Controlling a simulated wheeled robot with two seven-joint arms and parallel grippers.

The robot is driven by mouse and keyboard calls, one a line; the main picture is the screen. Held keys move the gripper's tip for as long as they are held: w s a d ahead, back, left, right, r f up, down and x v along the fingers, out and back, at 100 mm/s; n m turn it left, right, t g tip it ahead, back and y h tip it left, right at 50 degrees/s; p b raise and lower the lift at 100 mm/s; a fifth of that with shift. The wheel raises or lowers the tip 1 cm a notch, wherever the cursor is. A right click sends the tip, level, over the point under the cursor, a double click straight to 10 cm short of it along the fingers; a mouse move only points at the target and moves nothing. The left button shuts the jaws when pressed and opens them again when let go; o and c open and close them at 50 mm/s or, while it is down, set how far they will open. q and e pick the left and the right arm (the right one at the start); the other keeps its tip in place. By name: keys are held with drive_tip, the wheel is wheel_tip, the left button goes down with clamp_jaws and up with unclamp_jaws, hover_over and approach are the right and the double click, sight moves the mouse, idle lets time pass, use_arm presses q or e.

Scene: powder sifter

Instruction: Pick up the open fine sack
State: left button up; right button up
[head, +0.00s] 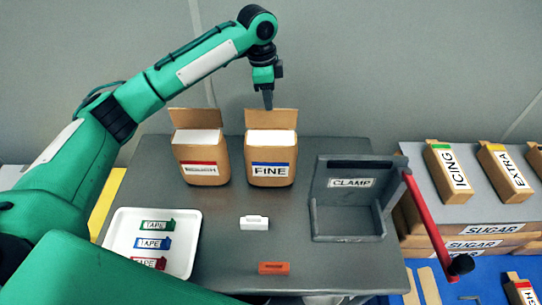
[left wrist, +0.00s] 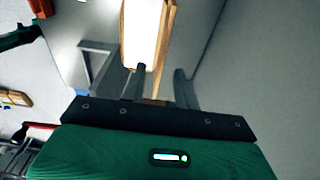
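The open fine sack (head: 270,160) is a brown bag with a blue-striped FINE label, standing upright on the grey table. Its top is open on white contents, and its back flap stands up. My left gripper (head: 268,104) points down just above that flap. In the left wrist view my left gripper (left wrist: 162,74) has its two fingers apart, with the fine sack's brown edge (left wrist: 163,45) showing beyond and between them. I cannot tell whether the fingers touch it. The sack's lower part is hidden there. My right gripper is not in view.
A second open sack, with a red-striped label (head: 200,160), stands close to the left. A grey clamp (head: 325,210) with a red crank handle (head: 425,215) is at the right. A white tray (head: 190,262) holds tapes. A white block (head: 254,223) and orange block (head: 273,268) lie in front.

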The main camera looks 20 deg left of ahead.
sight(273, 128)
use_arm(q)
drive_tip(key=shift+w+d+f, duration=0.1)
drive_tip(key=shift+f, duration=0.5)
drive_tip(key=shift+w+d+f, duration=0.1)
drive_tip(key=shift+f, duration=0.45)
wheel_tip(273, 128, down, 2)
drive_tip(key=shift+f+p, duration=0.1)
drive_tip(key=shift+p, duration=0.8)
wheel_tip(273, 128, down, 2)
drive_tip(key=shift+d+f+p, duration=0.15)
drive_tip(key=shift+f+p, duration=0.05)
drive_tip(key=shift+p, duration=0.1)
drive_tip(key=shift+f, duration=0.4)
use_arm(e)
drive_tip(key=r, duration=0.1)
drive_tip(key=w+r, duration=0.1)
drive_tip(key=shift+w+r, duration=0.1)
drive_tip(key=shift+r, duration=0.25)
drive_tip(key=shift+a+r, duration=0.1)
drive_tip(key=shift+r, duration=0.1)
use_arm(q)
drive_tip(key=shift+f+p, duration=0.25)
drive_tip(key=shift+p, duration=0.2)
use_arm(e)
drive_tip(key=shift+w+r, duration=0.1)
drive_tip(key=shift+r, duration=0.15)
